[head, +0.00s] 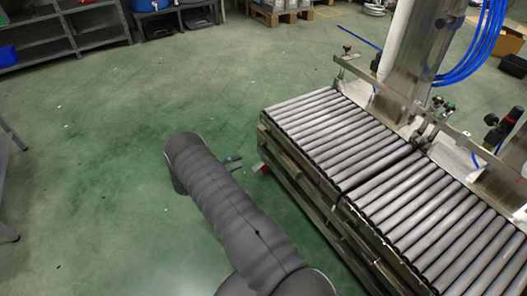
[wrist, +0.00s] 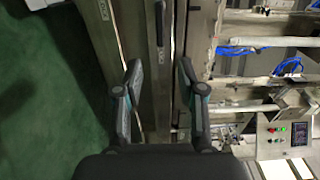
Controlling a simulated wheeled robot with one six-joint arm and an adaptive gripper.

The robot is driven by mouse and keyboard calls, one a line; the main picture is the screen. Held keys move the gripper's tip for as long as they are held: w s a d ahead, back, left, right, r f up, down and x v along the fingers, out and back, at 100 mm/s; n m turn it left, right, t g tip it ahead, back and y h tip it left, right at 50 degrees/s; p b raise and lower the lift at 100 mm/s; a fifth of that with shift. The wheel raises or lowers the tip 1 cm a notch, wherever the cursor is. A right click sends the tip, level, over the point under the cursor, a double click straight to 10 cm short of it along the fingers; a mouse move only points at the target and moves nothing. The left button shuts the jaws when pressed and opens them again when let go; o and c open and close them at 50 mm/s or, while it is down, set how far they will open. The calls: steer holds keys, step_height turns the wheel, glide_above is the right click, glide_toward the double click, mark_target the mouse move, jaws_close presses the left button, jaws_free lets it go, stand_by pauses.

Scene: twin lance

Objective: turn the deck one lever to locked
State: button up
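My gripper (wrist: 159,68) is open in the wrist view, with its two fingers apart and nothing held between them. Beyond the fingertips are long metal side rails (wrist: 135,25) of the conveyor. A narrow dark upright part (wrist: 159,22) lies beyond the gap between the fingers; I cannot tell if it is the deck one lever or how it is set. A small red and white part (head: 261,168) is at the conveyor's side, just right of the fingers.
A steel column with blue hoses (head: 465,60) stands behind the conveyor. Dark shelves (head: 65,35) stand at the back left. The green floor (head: 100,180) left of the conveyor is mostly clear. A control panel (wrist: 285,135) with buttons shows at the right of the wrist view.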

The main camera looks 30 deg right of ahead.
mark_target(264, 150)
steer(key=d, duration=0.9)
steer(key=d+p, duration=0.1)
steer(key=d, duration=0.3)
steer(key=shift+s+d, duration=0.25)
steer(key=shift+s, duration=0.15)
steer(key=shift+c, duration=0.2)
jaws_close()
